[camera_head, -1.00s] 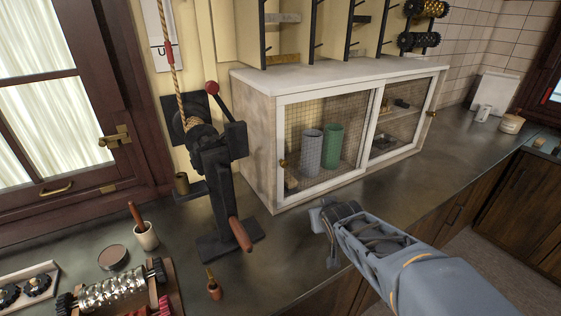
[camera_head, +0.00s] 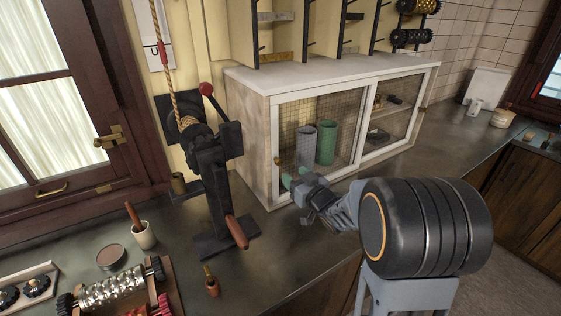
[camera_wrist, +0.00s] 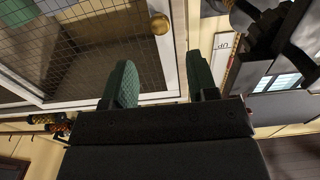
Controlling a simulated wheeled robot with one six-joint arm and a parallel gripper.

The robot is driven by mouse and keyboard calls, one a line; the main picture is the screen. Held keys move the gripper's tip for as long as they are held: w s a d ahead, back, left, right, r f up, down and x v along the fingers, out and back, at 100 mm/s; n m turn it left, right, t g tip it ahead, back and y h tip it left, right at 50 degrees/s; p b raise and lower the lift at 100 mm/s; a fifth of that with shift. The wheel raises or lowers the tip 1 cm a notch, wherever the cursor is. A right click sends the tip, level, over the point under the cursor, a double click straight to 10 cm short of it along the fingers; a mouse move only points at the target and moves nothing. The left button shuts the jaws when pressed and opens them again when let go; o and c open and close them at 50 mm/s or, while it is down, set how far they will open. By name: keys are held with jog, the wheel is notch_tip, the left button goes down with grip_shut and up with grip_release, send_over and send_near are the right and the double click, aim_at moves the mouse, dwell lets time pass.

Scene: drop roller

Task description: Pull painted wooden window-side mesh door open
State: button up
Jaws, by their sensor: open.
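The window-side mesh door (camera_head: 313,185) is the left door of the white-topped cabinet. It has a painted white wooden frame and wire mesh, and it looks shut. Its round brass knob (camera_head: 278,161) is on its left edge; in the wrist view the knob (camera_wrist: 159,24) lies ahead of the fingers, roughly in line with the gap between them. My gripper (camera_head: 291,179) is in front of the door's lower left part, just below and right of the knob. In the wrist view its two green-padded fingers (camera_wrist: 161,68) are apart with nothing between them.
A grey and a green cylinder (camera_head: 326,143) stand behind the mesh. The right mesh door (camera_head: 389,150) looks shut. A dark lever press (camera_head: 215,185) with a wooden handle stands left of the cabinet. A tool with a wooden handle (camera_head: 212,287) is on the near counter. The counter (camera_head: 452,137) on the right is mostly clear.

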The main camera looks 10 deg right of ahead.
aim_at(280, 162)
jog(key=p+x, duration=0.1)
jog(key=x, duration=0.8)
jog(key=shift+p, duration=0.35)
grip_shut()
